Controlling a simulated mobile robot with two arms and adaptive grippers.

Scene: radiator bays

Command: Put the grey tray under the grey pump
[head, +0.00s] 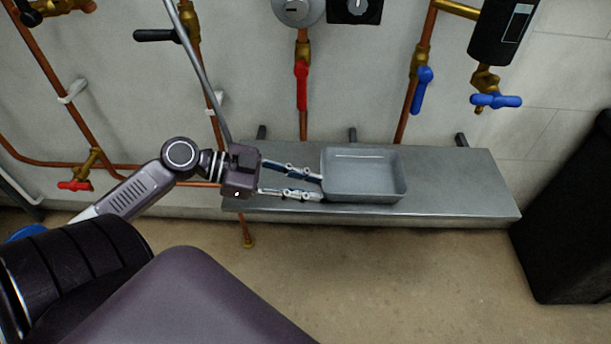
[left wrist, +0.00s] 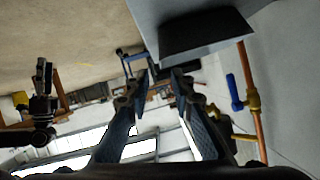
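The grey tray (head: 363,175) is a shallow open box, standing upright and empty on the metal shelf. In the left wrist view, a dark shaded face that looks like the tray (left wrist: 205,38) shows against the shelf. My left gripper (head: 321,187) is beside the tray's left wall. Its fingers are spread, with nothing between them in the left wrist view (left wrist: 160,78); whether a fingertip touches the tray is unclear. A round grey device (head: 297,10), apparently the grey pump, is on the wall, cut by the top edge. A dark shape, probably my right gripper (left wrist: 43,78), shows at left; its opening is unclear.
The metal shelf (head: 455,185) has bare room right of the tray. Above it hang a red-handled valve (head: 301,85), blue-handled valves (head: 423,88) and copper pipes. A black box with a dial (head: 355,9) is right of the pump. A black bin-like object (head: 570,225) stands at right.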

